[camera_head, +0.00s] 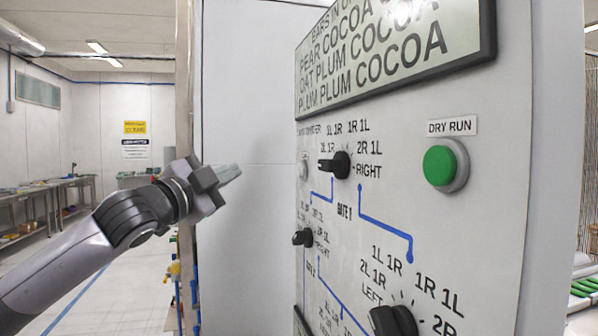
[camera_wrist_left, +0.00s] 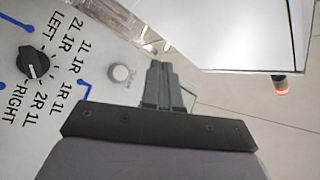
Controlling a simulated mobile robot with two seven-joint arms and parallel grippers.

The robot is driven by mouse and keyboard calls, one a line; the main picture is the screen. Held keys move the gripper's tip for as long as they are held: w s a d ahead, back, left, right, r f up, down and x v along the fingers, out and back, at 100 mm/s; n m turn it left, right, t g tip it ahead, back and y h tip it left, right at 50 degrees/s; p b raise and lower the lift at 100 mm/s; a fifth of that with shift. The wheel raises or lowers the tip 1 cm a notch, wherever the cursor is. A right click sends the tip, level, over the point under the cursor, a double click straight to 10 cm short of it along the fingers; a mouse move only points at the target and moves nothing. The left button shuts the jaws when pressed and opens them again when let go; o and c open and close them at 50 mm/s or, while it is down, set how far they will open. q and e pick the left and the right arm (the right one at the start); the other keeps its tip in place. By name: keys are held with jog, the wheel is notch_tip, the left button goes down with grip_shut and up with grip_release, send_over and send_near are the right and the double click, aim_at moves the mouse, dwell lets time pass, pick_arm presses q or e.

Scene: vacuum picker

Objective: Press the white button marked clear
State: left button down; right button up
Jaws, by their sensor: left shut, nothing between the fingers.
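A small round white button (camera_head: 303,168) sits near the panel's left edge in the head view, left of the upper black knob. In the left wrist view a round whitish button (camera_wrist_left: 122,74) shows left of the fingers; its small lettering is too blurred to read. My left gripper (camera_head: 231,173) is shut and empty, pointing right towards the panel with a gap left of the button. Its shut fingers also show in the left wrist view (camera_wrist_left: 158,72), apart from the button. My right gripper is not in view.
The panel holds a green button (camera_head: 439,165) under a DRY RUN label, an upper black knob (camera_head: 336,165), two lower knobs (camera_head: 304,237) (camera_head: 394,319), and a text display (camera_head: 400,62) on top. Open floor and benches (camera_head: 45,200) lie at the left.

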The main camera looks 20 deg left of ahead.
aim_at(300, 171)
pick_arm(q)
jog(key=shift+d, duration=0.1)
jog(key=w+d, duration=0.5)
jog(key=d, duration=0.2)
jog(key=shift+w, duration=0.2)
dwell(2.1)
jog(key=shift+w+d+p, duration=0.25)
jog(key=shift+d+p, duration=0.05)
jog(key=shift+p, duration=0.15)
jog(key=shift+w+d, duration=0.2)
jog(key=shift+d, duration=0.05)
dwell(0.5)
jog(key=shift+s, duration=0.1)
jog(key=shift+s+a+p, duration=0.3)
jog(key=shift+s+a, duration=0.1)
jog(key=shift+a, duration=0.2)
